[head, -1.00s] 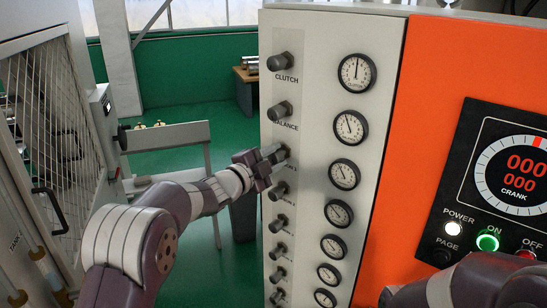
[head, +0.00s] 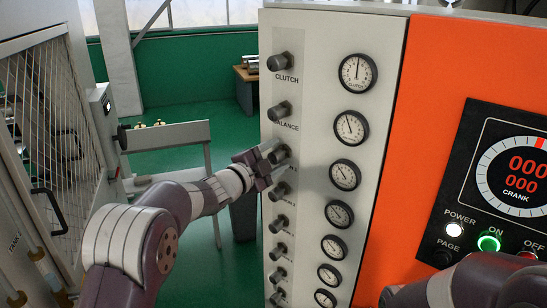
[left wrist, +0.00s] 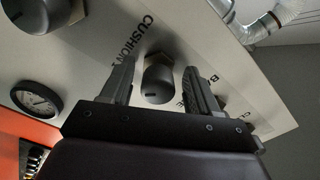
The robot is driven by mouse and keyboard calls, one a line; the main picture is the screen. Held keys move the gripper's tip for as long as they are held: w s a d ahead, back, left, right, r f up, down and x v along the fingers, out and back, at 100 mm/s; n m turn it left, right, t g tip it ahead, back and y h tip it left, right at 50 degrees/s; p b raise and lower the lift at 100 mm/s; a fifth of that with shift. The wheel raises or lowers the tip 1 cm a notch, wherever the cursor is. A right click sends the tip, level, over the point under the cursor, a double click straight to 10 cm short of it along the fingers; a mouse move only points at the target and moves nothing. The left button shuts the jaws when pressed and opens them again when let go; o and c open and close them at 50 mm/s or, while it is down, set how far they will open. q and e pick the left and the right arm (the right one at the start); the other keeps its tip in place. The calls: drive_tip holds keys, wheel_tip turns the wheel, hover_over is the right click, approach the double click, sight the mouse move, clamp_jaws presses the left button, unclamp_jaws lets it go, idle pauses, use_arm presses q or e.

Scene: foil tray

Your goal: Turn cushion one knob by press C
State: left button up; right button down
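The cushion one knob (head: 281,154) is the grey third knob from the top of the pale panel, below the knobs labelled clutch and balance. In the left wrist view, a knob (left wrist: 158,80) with the label "CUSHION" beside it sits between my fingers. My left gripper (head: 273,157) reaches in from the left to this knob. In the wrist view, the left gripper (left wrist: 163,75) is open, one finger on each side of the knob, with visible gaps. The right arm shows only at the lower right; its gripper is out of view.
The clutch knob (head: 286,62) and balance knob (head: 283,110) are above. The knob below (head: 279,190) is close under my gripper. Several gauges (head: 345,174) line the panel's right side. An orange cabinet (head: 395,190) with a control screen stands at right, a mesh cage (head: 50,110) at left.

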use_arm(q)
drive_tip(key=b+v, duration=0.2)
drive_tip(key=v, duration=0.1)
drive_tip(key=b+v, duration=0.1)
drive_tip(key=v, duration=0.1)
drive_tip(key=shift+s+a+f, duration=0.1)
drive_tip(key=shift+f, duration=0.3)
drive_tip(key=b, duration=0.3)
approach(271, 161)
drive_tip(key=shift+s+a+r, duration=0.25)
drive_tip(key=shift+s+a, duration=0.2)
drive_tip(key=shift+s, duration=0.05)
idle(1.0)
